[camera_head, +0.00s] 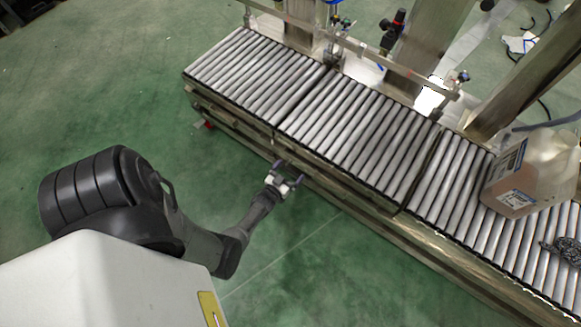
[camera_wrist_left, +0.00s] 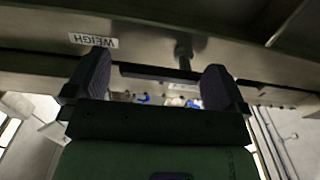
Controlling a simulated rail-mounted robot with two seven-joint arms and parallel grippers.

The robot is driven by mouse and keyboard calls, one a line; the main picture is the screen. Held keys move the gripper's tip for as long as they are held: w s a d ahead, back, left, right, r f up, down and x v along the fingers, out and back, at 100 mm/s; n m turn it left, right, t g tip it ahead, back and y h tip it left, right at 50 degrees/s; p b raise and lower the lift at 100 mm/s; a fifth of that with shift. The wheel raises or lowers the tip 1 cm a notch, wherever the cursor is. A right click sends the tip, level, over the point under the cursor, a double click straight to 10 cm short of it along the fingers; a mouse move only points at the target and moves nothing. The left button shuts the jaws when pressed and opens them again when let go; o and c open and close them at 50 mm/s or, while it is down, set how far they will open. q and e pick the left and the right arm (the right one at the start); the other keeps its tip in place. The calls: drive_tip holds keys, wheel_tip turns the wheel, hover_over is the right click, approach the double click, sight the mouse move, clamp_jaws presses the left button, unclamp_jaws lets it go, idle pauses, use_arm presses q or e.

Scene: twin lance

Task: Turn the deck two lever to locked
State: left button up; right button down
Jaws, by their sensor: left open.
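My left gripper (camera_head: 289,172) is open beside the front side rail of the roller conveyor (camera_head: 345,135), near its middle section. In the left wrist view, the two dark fingers of the left gripper (camera_wrist_left: 156,62) stand apart with nothing held between them. A small dark stem with a rounded end (camera_wrist_left: 183,52) shows on the metal rail between and beyond the fingers. It may be the lever, but its position and setting cannot be read. My right gripper is not in view.
A translucent jug (camera_head: 533,170) and a dark mesh-like item (camera_head: 563,252) rest on the right-hand rollers. A small red part (camera_head: 207,124) shows below the conveyor's left end. Posts and fittings stand behind the conveyor. The green floor (camera_head: 320,255) in front is clear.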

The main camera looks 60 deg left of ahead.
use_arm(q)
drive_tip(key=shift+w+a, duration=0.2)
drive_tip(key=shift+w, duration=0.1)
drive_tip(key=shift+c, duration=0.3)
drive_tip(key=c, duration=0.8)
